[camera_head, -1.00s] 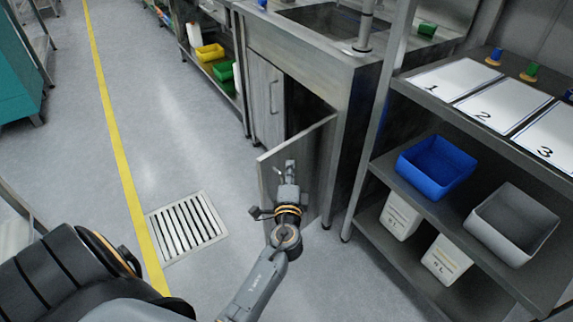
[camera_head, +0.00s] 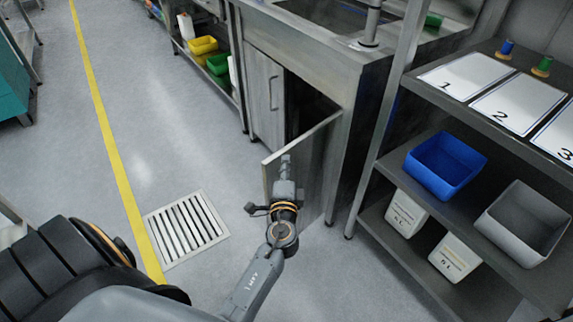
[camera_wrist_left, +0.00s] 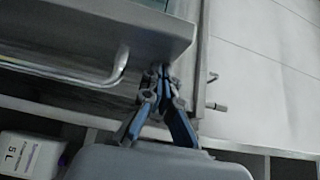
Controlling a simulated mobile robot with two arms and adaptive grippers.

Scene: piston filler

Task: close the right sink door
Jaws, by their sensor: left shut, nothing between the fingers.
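The right sink door (camera_head: 314,160) is a grey panel standing open, swung out from the sink cabinet, with a dark gap behind its top edge. My left gripper (camera_head: 286,160) is shut and empty, at the door's face near its free edge; I cannot tell if it touches. In the left wrist view its fingertips (camera_wrist_left: 163,72) are together beside a grey panel edge. The left sink door (camera_head: 265,98) is shut and has a vertical bar handle. My right gripper is not in view.
The sink counter (camera_head: 318,48) is above the doors. A metal shelf (camera_head: 400,82) stands close on the right, holding a blue bin (camera_head: 445,168) and a grey bin (camera_head: 528,225). Open floor with a drain grate (camera_head: 186,229) lies to the left.

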